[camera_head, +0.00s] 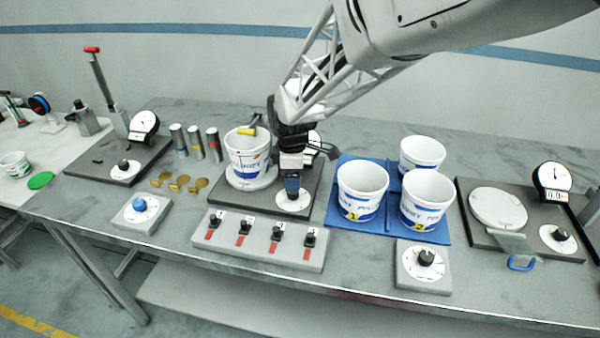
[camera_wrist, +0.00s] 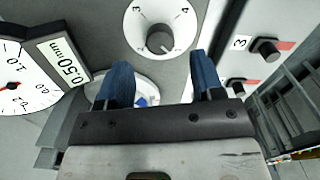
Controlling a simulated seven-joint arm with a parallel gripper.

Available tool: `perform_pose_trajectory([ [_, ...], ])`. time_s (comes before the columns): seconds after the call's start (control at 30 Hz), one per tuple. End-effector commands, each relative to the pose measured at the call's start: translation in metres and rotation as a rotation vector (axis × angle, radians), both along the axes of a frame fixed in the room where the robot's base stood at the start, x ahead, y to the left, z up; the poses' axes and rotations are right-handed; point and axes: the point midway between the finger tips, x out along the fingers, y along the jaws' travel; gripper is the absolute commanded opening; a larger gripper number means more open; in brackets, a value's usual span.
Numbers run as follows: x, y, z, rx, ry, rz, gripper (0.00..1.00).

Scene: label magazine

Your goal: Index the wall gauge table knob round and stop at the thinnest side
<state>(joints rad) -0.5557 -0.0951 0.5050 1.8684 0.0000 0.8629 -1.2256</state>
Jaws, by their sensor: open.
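The wall gauge stand (camera_head: 262,208) is a dark plate bearing a white tub (camera_head: 245,165) on a round white table. Its knob (camera_wrist: 158,41) is grey on a white numbered dial (camera_wrist: 141,14), where 3 and 4 can be read. In the head view the dial (camera_head: 293,203) shows under my gripper (camera_head: 292,190), which hides the knob. My gripper (camera_wrist: 160,72) is open, its blue fingers either side of the knob's line in the wrist view. The gauge face (camera_wrist: 14,85) with a 0.50 mm label (camera_wrist: 62,62) is partly cut off.
A panel with several black knobs (camera_head: 262,255) stands in front. A blue mat (camera_head: 345,225) with white tubs lies to the right, near another dial box (camera_head: 423,280). A second gauge stand (camera_head: 475,230) is at far right. Metal cylinders (camera_head: 196,142) and brass pieces (camera_head: 178,183) stand left.

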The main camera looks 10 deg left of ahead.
Motion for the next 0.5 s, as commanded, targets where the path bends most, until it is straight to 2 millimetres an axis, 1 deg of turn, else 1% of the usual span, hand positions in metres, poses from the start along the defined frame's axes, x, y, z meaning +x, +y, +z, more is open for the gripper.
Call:
perform_pose_trajectory([
  [0.1, 0.0, 0.0, 0.013, 0.001, -0.002, 0.0, 0.61],
  [0.2, 0.0, 0.0, 0.021, 0.0, -0.001, 0.0, 0.61],
  [0.33, 0.0, 0.0, 0.025, 0.0, -0.001, 0.0, 0.61],
  [0.5, 0.0, 0.0, 0.025, 0.0, -0.001, 0.0, 0.61],
])
